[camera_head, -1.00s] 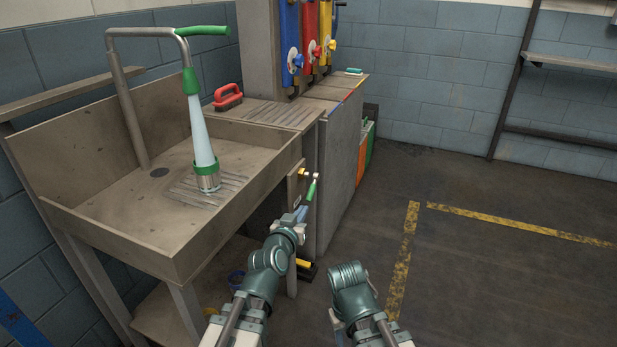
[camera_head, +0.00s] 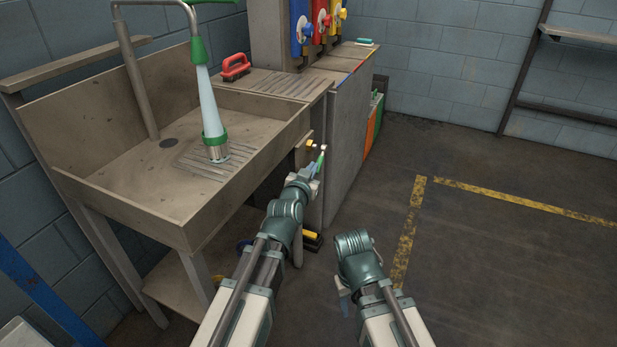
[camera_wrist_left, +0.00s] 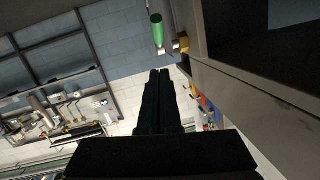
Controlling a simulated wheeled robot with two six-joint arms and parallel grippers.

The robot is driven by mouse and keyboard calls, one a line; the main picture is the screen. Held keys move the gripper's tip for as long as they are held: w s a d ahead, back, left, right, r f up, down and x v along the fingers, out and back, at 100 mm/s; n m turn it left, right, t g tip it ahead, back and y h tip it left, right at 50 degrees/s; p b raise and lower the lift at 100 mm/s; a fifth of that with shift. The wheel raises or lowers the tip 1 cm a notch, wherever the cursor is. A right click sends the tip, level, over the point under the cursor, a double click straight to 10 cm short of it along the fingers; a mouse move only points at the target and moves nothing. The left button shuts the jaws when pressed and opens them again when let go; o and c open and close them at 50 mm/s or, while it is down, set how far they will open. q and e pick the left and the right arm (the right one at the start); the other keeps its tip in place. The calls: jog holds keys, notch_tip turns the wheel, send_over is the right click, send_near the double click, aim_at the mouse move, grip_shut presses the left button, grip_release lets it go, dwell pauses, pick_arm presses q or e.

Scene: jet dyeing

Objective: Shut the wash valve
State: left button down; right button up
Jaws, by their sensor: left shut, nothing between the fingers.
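The wash valve appears to be the small fitting with a green-sleeved lever (camera_head: 320,163) and a brass end (camera_head: 311,144) by the sink's front right corner. The lever slants nearly upright. My left gripper (camera_head: 312,172) is close beside the lever's lower end; contact cannot be told from the head view. In the left wrist view its dark fingers (camera_wrist_left: 158,74) are together and empty, with the green lever end (camera_wrist_left: 157,30) ahead of them and apart. My right arm hangs at lower centre; its gripper is mostly hidden, and its jaws cannot be made out.
The sink basin (camera_head: 187,229) stands at left, holding a green-and-white hose nozzle (camera_head: 212,120). A grey cabinet (camera_head: 345,150) stands just right of the valve. A red-handled brush (camera_head: 235,67) lies on the counter. Open floor with yellow lines (camera_head: 408,235) is at right.

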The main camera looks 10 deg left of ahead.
aim_at(319, 161)
pick_arm(q)
jog(key=w+f+b, duration=0.1)
jog(key=w, duration=0.1)
jog(key=w+f+b, duration=0.2)
jog(key=w, duration=0.1)
jog(key=shift+w+d+f, duration=0.15)
jog(key=shift+w+d, duration=0.15)
jog(key=shift+w, duration=0.05)
jog(key=shift+w+f+b, duration=0.3)
